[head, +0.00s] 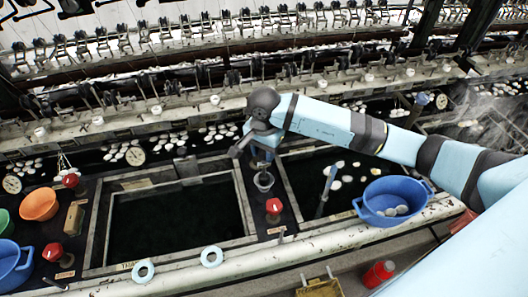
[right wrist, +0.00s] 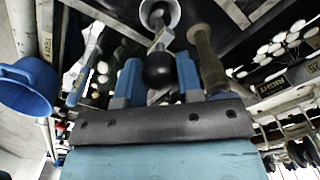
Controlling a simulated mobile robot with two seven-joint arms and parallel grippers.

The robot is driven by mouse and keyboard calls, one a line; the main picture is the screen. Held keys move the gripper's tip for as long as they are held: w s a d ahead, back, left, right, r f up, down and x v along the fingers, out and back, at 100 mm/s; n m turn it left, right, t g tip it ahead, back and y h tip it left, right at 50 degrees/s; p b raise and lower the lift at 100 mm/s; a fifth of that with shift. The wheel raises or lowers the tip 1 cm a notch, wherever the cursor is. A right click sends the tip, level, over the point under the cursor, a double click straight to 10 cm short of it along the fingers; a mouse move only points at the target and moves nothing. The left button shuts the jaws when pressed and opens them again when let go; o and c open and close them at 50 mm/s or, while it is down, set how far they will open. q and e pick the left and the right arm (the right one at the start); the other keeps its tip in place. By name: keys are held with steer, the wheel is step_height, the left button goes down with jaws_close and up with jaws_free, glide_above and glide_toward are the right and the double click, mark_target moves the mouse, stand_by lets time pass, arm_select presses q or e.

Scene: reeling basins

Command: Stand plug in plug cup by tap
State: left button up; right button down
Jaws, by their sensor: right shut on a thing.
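The plug, with a round black knob (right wrist: 160,70) and a pale metal stem, sits between the blue fingers of my right gripper (right wrist: 158,80). In the head view my right gripper (head: 261,160) points down just above the small grey plug cup (head: 263,182), on the dark strip between the two basins. The cup also shows in the right wrist view (right wrist: 158,9), beyond the plug's stem and in line with it. I cannot tell whether the stem's end is inside the cup or above it. The gripper hides most of the plug in the head view. My left gripper is out of view.
A red-knobbed tap (head: 273,206) stands just in front of the cup. A brownish post (right wrist: 205,52) rises close beside the fingers. A blue basin (head: 393,200) stands at the right. An orange bowl (head: 39,204) lies far left. Dark water fills the basins.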

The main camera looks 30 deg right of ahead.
steer(key=shift+f, duration=0.65)
steer(key=shift+f+b, duration=0.3)
steer(key=shift+b, duration=0.15)
steer(key=c, duration=0.8)
jaws_free()
